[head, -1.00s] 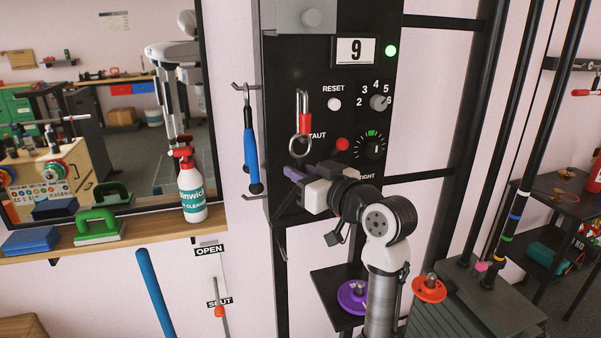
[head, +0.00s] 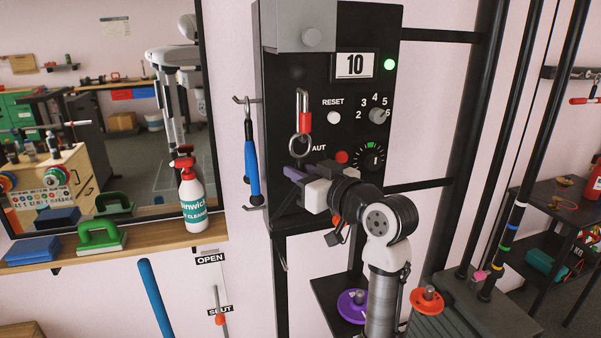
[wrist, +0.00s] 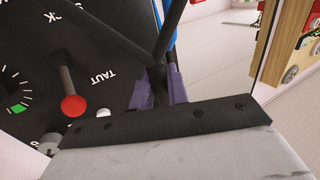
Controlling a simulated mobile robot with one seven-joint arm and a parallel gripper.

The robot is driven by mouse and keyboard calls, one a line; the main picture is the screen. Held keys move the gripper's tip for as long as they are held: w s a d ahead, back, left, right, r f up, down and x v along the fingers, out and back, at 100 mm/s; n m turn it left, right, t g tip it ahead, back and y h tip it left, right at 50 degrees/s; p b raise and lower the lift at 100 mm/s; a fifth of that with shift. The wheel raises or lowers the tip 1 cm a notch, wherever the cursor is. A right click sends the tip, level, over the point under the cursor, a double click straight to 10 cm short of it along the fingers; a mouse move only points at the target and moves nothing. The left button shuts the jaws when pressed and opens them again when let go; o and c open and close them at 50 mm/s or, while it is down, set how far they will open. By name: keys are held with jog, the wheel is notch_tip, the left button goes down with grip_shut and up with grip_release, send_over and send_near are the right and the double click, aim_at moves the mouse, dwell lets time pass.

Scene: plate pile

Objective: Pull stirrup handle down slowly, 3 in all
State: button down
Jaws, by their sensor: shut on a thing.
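My gripper (head: 292,177) is in front of the lower part of the black machine panel (head: 285,120) in the head view. In the wrist view its purple fingers (wrist: 160,88) are shut on a dark piece where two black bars meet in a V. I take this to be the stirrup handle (wrist: 157,74); against the black panel it is hard to make out in the head view. A red-sleeved carabiner (head: 305,122) with a metal ring (head: 300,146) hangs just above the gripper. The counter (head: 354,65) reads 10, and the green lamp (head: 390,64) is lit.
A blue-handled tool (head: 252,168) hangs left of the panel. A shelf (head: 140,242) holds a spray bottle (head: 191,200). Black posts (head: 510,140) stand at the right.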

aim_at(303, 216)
jog(key=shift+f, duration=0.25)
jog(key=shift+f+b, duration=0.9)
jog(key=shift+f, duration=0.2)
jog(key=shift+f+b, duration=0.9)
jog(key=shift+f, duration=0.25)
jog(key=shift+f+b, duration=0.9)
jog(key=shift+f, duration=0.3)
jog(key=shift+f+b, duration=0.95)
jog(key=shift+f, duration=0.2)
